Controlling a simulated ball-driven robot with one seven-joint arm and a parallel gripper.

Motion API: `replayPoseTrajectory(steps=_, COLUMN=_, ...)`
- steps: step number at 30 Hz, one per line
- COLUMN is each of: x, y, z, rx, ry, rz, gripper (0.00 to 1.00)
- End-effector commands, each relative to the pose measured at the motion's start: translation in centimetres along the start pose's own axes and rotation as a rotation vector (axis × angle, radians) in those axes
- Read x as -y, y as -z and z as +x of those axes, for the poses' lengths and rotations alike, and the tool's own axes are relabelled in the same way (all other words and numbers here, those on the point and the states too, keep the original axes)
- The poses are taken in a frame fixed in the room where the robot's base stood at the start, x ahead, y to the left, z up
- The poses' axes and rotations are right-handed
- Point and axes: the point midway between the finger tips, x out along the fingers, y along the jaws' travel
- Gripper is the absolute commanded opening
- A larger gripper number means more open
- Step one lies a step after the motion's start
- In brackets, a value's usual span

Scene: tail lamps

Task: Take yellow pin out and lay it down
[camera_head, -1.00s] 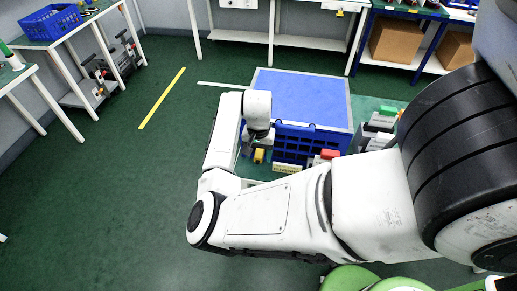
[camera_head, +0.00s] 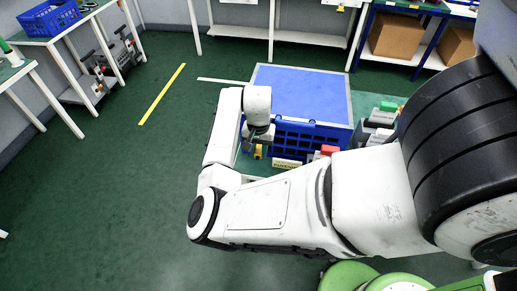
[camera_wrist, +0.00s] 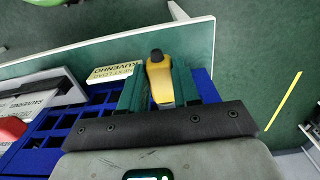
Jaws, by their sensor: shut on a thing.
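The yellow pin (camera_wrist: 161,82), with a black tip, sits between the two green fingers of my gripper (camera_wrist: 159,88) in the wrist view. My gripper is shut on it. In the head view the pin (camera_head: 258,152) shows as a small yellow patch below my gripper (camera_head: 258,141), at the left front of the blue crate (camera_head: 297,141). The crate's open compartments (camera_wrist: 85,118) show beside and below the fingers in the wrist view. The pin's lower part is hidden, and I cannot tell whether it is clear of its slot.
A cream block with lettering (camera_wrist: 115,72) stands left of the fingers. A grey-white part (camera_wrist: 38,99) and a red part (camera_wrist: 12,131) are farther left. A pale-edged green tabletop (camera_wrist: 110,52) lies beyond. A blue-topped surface (camera_head: 302,92) is behind the crate.

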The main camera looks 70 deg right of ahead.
Motion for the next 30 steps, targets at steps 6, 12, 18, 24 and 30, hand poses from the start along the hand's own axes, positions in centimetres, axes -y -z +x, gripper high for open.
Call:
replayPoseTrajectory(steps=6, x=0.0, y=0.0, z=0.0, rx=0.000, ry=0.000, rz=0.000, gripper=0.00)
replayPoseTrajectory(steps=12, x=0.0, y=-0.2, z=-0.1, rx=0.000, ry=0.000, rz=-0.001, gripper=0.00)
replayPoseTrajectory(steps=18, x=0.0, y=-0.8, z=-0.1, rx=0.001, ry=-0.001, rz=-0.001, gripper=0.00)
replayPoseTrajectory(steps=24, x=0.0, y=-1.3, z=-0.1, rx=0.000, ry=-0.001, rz=-0.001, gripper=0.00)
replayPoseTrajectory(steps=30, x=0.0, y=-1.8, z=-0.1, rx=0.000, ry=0.000, rz=-0.002, gripper=0.00)
